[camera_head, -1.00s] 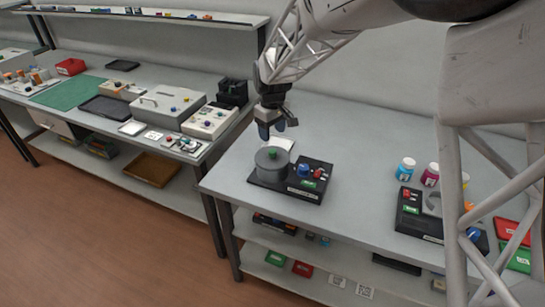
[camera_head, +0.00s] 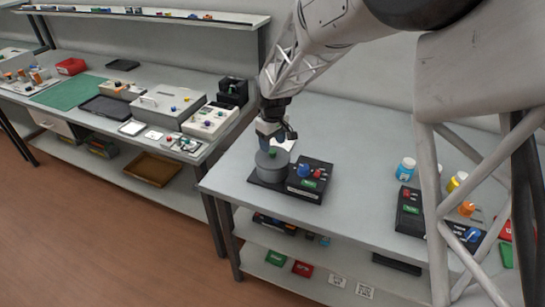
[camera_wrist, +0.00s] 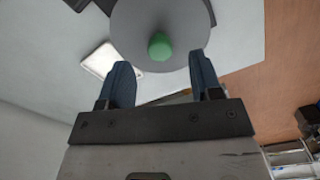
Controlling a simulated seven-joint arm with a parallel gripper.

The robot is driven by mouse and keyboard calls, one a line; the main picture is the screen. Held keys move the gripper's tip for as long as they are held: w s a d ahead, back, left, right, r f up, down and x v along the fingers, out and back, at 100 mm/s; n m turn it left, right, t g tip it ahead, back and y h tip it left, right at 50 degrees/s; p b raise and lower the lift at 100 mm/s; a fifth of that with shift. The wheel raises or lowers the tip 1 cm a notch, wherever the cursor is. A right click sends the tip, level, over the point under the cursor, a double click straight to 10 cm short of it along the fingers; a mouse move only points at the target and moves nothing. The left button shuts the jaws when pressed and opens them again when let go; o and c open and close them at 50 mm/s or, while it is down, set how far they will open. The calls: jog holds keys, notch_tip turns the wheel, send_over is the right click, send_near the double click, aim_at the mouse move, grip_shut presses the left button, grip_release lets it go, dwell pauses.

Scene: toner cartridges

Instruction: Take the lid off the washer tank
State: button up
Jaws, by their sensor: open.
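The washer tank (camera_head: 271,174) is a grey cylinder on a black base at the left end of the near bench. Its grey round lid (camera_wrist: 160,20) lies on top, with a green knob (camera_wrist: 160,45) in the middle. The green knob also shows in the head view (camera_head: 273,153). My gripper (camera_head: 277,136) is right above the tank, pointing down. In the wrist view my gripper (camera_wrist: 163,75) has two blue fingers wide apart, with nothing between them. The green knob lies just beyond the fingertips, roughly midway between them.
A white sheet or plate (camera_wrist: 98,57) lies near the tank. A blue-white bottle (camera_head: 405,169) and a second black device (camera_head: 409,212) stand farther right. The bench between is clear.

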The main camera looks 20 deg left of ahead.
aim_at(272, 150)
jog(key=shift+f, duration=1.65)
jog(key=c, duration=1)
